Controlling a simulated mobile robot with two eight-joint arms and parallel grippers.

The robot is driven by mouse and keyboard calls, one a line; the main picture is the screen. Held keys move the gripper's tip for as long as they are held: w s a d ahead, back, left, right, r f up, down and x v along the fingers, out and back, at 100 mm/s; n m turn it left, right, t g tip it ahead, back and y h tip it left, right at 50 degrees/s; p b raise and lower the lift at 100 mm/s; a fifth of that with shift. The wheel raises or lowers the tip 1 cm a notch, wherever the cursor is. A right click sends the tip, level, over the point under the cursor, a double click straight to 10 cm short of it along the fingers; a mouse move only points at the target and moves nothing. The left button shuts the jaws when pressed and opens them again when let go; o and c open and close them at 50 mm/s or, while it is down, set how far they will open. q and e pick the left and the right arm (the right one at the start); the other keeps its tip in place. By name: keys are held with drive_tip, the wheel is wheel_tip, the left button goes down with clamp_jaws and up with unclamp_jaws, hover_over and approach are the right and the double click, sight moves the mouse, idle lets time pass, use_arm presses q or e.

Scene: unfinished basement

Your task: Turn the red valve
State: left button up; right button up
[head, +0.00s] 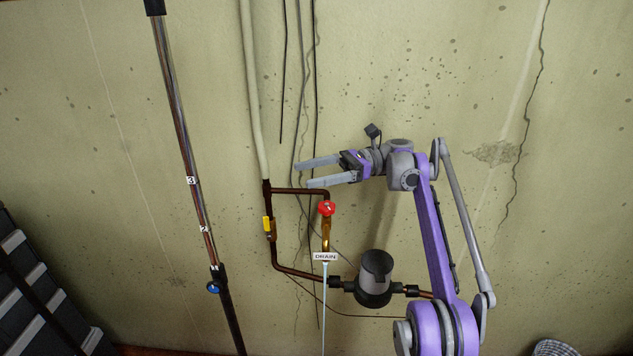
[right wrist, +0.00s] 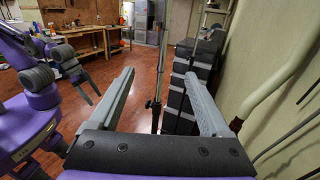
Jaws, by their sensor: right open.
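The red valve (head: 327,208) is a small round handle on a brass fitting of the copper pipe on the wall, just above a DRAIN tag (head: 325,256). My right gripper (head: 303,174) is open and empty, above and slightly left of the red valve, apart from it, with its fingers pointing left. Its two fingers also frame the right wrist view (right wrist: 160,74), with nothing between them. The red valve does not show in that view. My left gripper (right wrist: 84,86) shows small at the left of the right wrist view; its jaw opening is unclear.
A yellow-handled valve (head: 267,225) sits on the pipe left of the red one. A grey meter (head: 375,278) is below right. A tall pipe with a blue handle (head: 213,287) stands at left. Black cases (right wrist: 180,100) stand along the wall; workbenches (right wrist: 88,42) are farther back.

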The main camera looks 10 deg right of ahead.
drive_tip(key=w+m+t+b, duration=0.1)
drive_tip(key=m+t, duration=0.1)
drive_tip(key=t, duration=0.1)
drive_tip(key=m+t+h+b, duration=0.5)
drive_tip(key=m+t+h, duration=0.7)
drive_tip(key=t, duration=0.4)
approach(332, 211)
drive_tip(key=w+m+y, duration=0.1)
drive_tip(key=x, duration=1.1)
drive_tip(key=shift+w+d+f, duration=0.1)
drive_tip(key=shift+f, duration=0.05)
use_arm(q)
wheel_tip(332, 211, down, 7)
drive_tip(key=s, duration=0.1)
drive_tip(key=shift+s+f, duration=0.2)
drive_tip(key=shift+s, duration=0.2)
use_arm(e)
clamp_jaws()
